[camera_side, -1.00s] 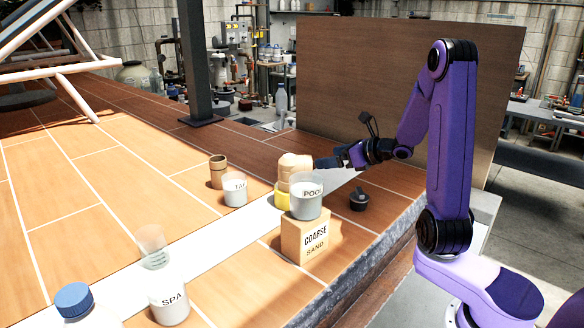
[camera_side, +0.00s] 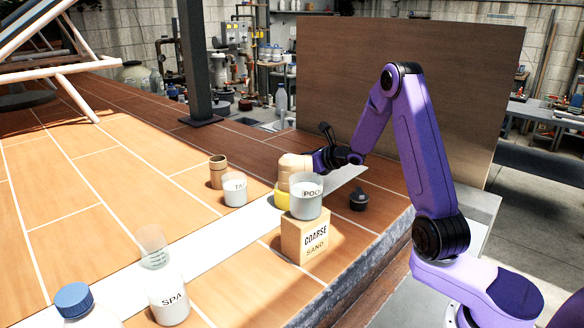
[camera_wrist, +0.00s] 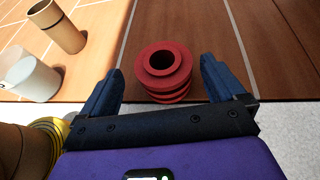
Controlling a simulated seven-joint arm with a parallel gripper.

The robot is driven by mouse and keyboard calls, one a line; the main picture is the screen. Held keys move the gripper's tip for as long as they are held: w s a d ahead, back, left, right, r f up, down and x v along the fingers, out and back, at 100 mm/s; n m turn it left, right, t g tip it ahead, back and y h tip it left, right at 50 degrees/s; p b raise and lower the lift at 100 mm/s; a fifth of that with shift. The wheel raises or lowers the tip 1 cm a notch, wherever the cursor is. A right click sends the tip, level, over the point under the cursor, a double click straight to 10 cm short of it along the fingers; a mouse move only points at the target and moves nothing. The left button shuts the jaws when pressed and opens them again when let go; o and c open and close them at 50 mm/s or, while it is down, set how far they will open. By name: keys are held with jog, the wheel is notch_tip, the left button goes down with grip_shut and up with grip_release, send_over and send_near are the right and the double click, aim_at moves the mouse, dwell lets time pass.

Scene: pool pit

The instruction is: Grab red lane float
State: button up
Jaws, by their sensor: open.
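The red lane float (camera_wrist: 164,68) shows in the wrist view as a ringed red cylinder with a dark hole in its top, standing on the brown tiled deck. My gripper (camera_wrist: 158,85) is open, with one blue finger to the left of the float and one to the right. The fingers look apart from it; I cannot tell how far above it they are. In the side view my gripper (camera_side: 314,160) is partly hidden behind a tan rounded object (camera_side: 292,167), and the float is not visible there.
A POOL cup (camera_side: 306,197) stands on a COARSE SAND block (camera_side: 304,238) in front of my gripper. A yellow item (camera_side: 281,197), a TAP cup (camera_side: 235,189) and a brown cylinder (camera_side: 218,171) are close by. A dark lidded pot (camera_side: 359,199) stands right. A brown panel (camera_side: 430,90) rises behind.

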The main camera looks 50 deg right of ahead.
jog(key=x, duration=0.4)
jog(key=shift+w+d, duration=0.2)
jog(key=shift+w, duration=0.25)
jog(key=c, duration=1)
